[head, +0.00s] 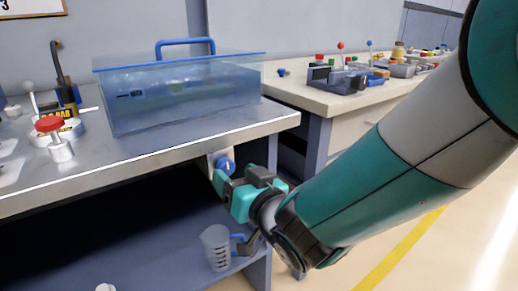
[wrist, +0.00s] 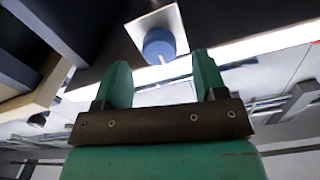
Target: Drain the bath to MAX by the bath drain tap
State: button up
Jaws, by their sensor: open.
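The bath (head: 180,95) is a clear, blue-tinted tank with a lid and a blue handle, standing on the metal bench. Small dark marks show on its front wall, too small to read. The bath drain tap (head: 225,164) has a round blue knob on a pale plate under the bench's front edge. The blue knob also shows in the wrist view (wrist: 159,44), with a small pale pointer at its lower edge. My gripper (head: 222,180) is just below and in front of the tap. In the wrist view its green fingers (wrist: 163,80) are apart and empty, with the knob beyond them.
A clear measuring jug (head: 216,247) with a blue handle stands on the lower shelf below the tap. A red-topped valve (head: 55,138) is on the bench at left. A second bench (head: 315,98) with several tools stands at right.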

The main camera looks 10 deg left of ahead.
aim_at(225, 167)
jog(key=shift+x, duration=1.5)
jog(key=c, duration=0.9)
jog(key=shift+n, duration=2.9)
jog(key=shift+f, duration=0.1)
jog(key=o, duration=0.9)
